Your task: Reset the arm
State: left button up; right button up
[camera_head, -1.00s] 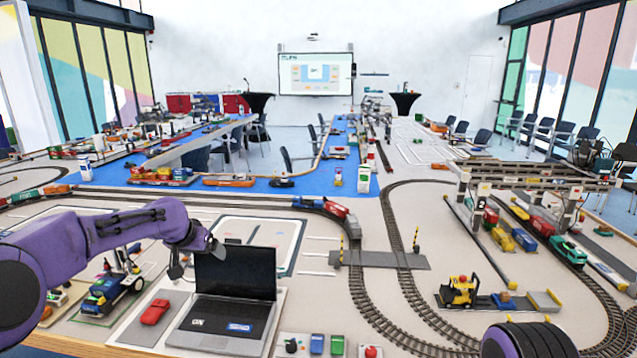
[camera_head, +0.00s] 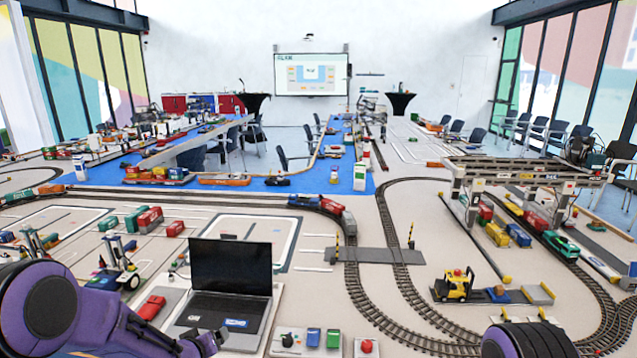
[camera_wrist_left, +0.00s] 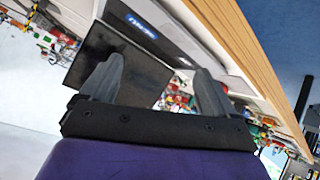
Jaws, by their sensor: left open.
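My left arm, purple and black, lies low at the bottom left in the head view. Its gripper (camera_head: 208,342) is at the front edge of the table, just in front of the open black laptop (camera_head: 228,268). In the left wrist view, the two grey fingers of my left gripper (camera_wrist_left: 158,78) stand wide apart with nothing between them. The laptop screen (camera_wrist_left: 115,62) shows beyond them. Of my right arm only a dark ribbed part shows at the bottom right; its gripper is out of view.
A yellow forklift (camera_head: 456,285) and railway tracks (camera_head: 392,260) fill the right side. The wooden table edge (camera_wrist_left: 230,40) is close to the left gripper.

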pick_arm(q)
jog(key=s+f+g+y+b, duration=0.1)
jog(key=s+f+g, duration=0.1)
jog(key=s+f, duration=0.5)
jog(key=s+a+f+g+b, duration=0.1)
jog(key=s+f, duration=0.5)
jog(key=s, duration=1.4)
jog(key=s+a+f+n+g+y+b, duration=0.1)
jog(key=s+f+g, duration=0.3)
jog(key=s, duration=1)
notch_tip(320, 180, down, 4)
jog(key=shift+s+r+y+b, duration=0.15)
jog(key=shift+y+b, duration=0.15)
jog(key=shift+b, duration=0.35)
jog(key=shift+a, duration=0.1)
